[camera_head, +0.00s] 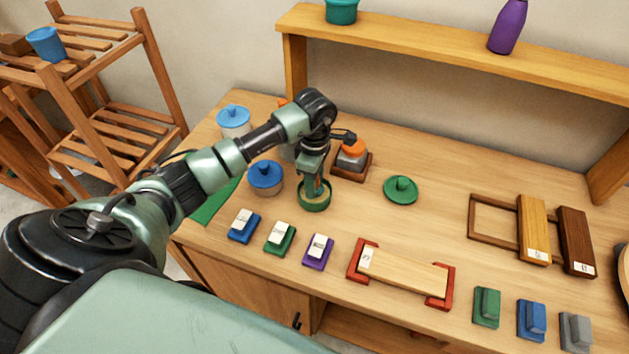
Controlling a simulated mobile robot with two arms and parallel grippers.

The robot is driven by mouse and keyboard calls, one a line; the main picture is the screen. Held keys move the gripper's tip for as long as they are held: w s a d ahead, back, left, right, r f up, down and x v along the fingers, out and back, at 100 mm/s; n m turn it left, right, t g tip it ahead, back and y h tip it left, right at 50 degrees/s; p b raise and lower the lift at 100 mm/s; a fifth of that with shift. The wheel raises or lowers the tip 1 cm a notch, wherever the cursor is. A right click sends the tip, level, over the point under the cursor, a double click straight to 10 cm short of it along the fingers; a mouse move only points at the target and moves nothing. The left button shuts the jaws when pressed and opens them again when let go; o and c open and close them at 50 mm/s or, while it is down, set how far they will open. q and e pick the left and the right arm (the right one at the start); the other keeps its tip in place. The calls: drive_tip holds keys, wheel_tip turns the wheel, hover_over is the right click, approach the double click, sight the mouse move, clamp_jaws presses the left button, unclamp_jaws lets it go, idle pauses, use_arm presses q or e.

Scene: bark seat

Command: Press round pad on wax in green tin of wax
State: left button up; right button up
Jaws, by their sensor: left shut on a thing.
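The green tin of wax (303,206) stands open on the bench, left of centre, with pale wax showing inside its rim. My left gripper (316,188) points down right over the tin, its fingertips at or inside the rim. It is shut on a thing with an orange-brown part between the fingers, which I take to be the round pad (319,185). The pad's underside is hidden, so I cannot tell whether it touches the wax. My right gripper is not in view.
A blue-lidded tin (265,178) stands close left of the green tin. An orange-topped grey object on a brown base (351,158) is behind it. Small blocks (281,239) line the front. A red-ended wooden holder (403,272) lies front right. A shelf (450,60) spans the back.

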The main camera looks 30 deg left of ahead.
use_arm(q)
drive_tip(key=shift+f+b, duration=0.4)
drive_tip(key=shift+f, duration=0.05)
drive_tip(key=shift+f, duration=0.1)
idle(1.6)
drive_tip(key=shift+r+p, duration=0.4)
drive_tip(key=shift+r, duration=0.55)
drive_tip(key=shift+r+p, duration=1.4)
drive_tip(key=shift+r, duration=1.25)
